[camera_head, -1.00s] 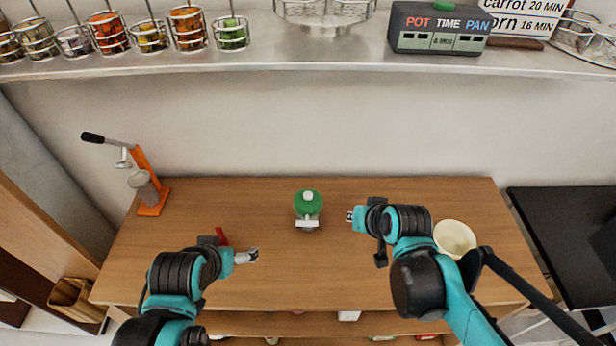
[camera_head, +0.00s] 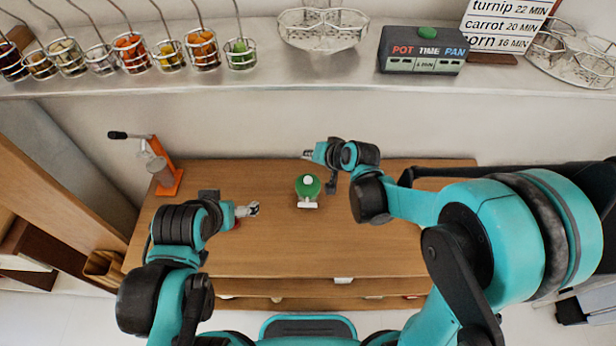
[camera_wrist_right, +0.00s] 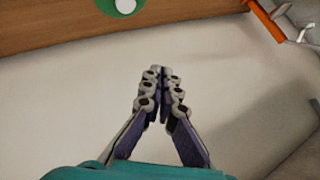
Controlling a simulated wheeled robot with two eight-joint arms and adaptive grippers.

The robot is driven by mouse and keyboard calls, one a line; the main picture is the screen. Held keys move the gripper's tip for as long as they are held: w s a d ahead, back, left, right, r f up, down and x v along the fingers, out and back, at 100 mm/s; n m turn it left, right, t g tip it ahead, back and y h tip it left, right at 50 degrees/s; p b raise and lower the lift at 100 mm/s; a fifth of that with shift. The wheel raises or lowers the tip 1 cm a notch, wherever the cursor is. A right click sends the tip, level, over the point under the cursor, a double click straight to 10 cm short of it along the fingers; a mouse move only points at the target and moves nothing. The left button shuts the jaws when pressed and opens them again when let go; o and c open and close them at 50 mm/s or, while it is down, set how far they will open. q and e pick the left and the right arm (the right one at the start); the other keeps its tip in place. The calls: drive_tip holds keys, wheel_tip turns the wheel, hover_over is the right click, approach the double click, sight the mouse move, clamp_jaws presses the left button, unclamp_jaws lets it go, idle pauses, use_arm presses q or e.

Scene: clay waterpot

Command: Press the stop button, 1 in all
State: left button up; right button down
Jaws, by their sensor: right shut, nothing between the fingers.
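The grey timer box (camera_head: 420,52) stands on the upper shelf, marked POT TIME PAN, with a green button (camera_head: 428,33) on its top. No button reading "stop" can be made out. A green round object with a white knob (camera_head: 308,187) sits on the table; it also shows at the top of the right wrist view (camera_wrist_right: 126,6). My right gripper (camera_head: 308,154) is shut and empty, in front of the wall below the shelf, apart from the timer. It shows in the right wrist view (camera_wrist_right: 162,72). My left gripper (camera_head: 253,209) is over the table; its jaw state is unclear.
The metal shelf (camera_head: 330,75) also holds wire baskets of food at left, a wire rack (camera_head: 322,28) and a sign (camera_head: 505,25). An orange press (camera_head: 165,170) stands at the table's left. The table front (camera_head: 300,250) is mostly clear.

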drive_tip(key=b, duration=0.6)
hover_over(310, 181)
wheel_tip(310, 181, down, 8)
drive_tip(key=shift+r, duration=0.1)
drive_tip(key=shift+f+b, duration=0.5)
drive_tip(key=shift+b, duration=0.1)
idle(0.7)
drive_tip(key=shift+f+b, duration=0.4)
drive_tip(key=shift+b, duration=0.1)
drive_tip(key=shift+f+b, duration=0.5)
idle(0.5)
drive_tip(key=shift+r, duration=0.1)
drive_tip(key=shift+r+p, duration=0.7)
drive_tip(key=shift+r, duration=0.15)
drive_tip(key=shift+r, duration=0.1)
